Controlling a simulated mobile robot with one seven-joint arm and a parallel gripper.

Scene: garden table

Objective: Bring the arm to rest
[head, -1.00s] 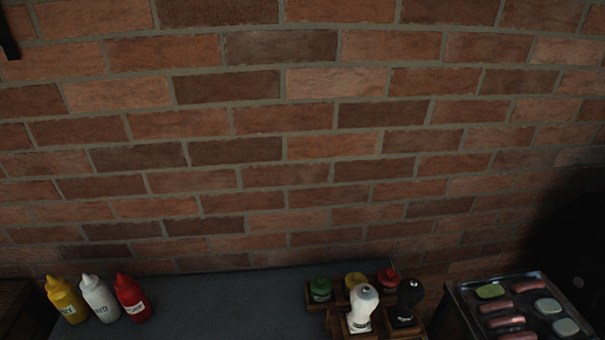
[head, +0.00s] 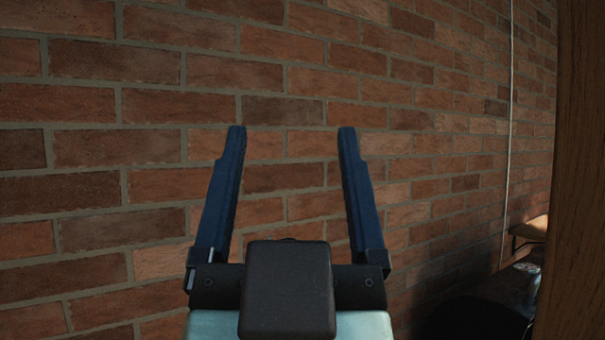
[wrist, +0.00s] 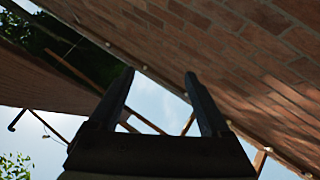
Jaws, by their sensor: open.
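My gripper (head: 291,132) is raised in front of the brick wall in the head view, its two dark blue fingers pointing up. The fingers stand wide apart with only wall behind the gap, so it is open and empty. In the wrist view my gripper (wrist: 159,78) also shows open, with sky and roof beams between and beyond the fingers. Nothing touches the fingers in either view.
A brick wall (head: 440,110) fills most of the head view. A wooden post (head: 580,170) stands close at the right edge. A dark rounded object (head: 475,318) is low at the right. Wooden beams (wrist: 75,70) cross overhead.

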